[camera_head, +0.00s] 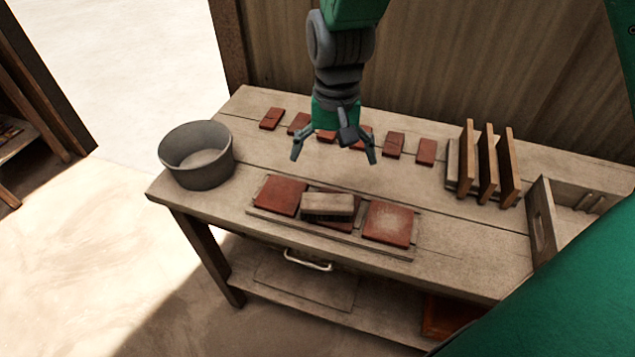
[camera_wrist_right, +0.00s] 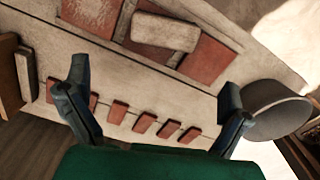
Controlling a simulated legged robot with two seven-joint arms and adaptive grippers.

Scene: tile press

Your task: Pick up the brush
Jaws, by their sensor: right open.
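The brush (camera_head: 328,205), a pale block with a darker underside, lies across the middle red tile of a wooden tray (camera_head: 340,239) on the workbench. It also shows in the right wrist view (camera_wrist_right: 165,32), at the top. Larger red tiles flank it, the left one (camera_head: 281,194) and the right one (camera_head: 389,223). My right gripper (camera_head: 334,160) is open and empty, fingers spread, above the bench and behind the brush in the head view. In the wrist view the brush lies beyond the open fingers (camera_wrist_right: 153,80), not between them. My left gripper is not in view.
A grey bucket (camera_head: 205,172) stands at the bench's left end. Small red tiles (camera_head: 394,145) line the back. A rack with upright boards (camera_head: 487,165) and a wooden crate (camera_head: 543,230) stand at the right. Bare bench top lies between the small tiles and the tray.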

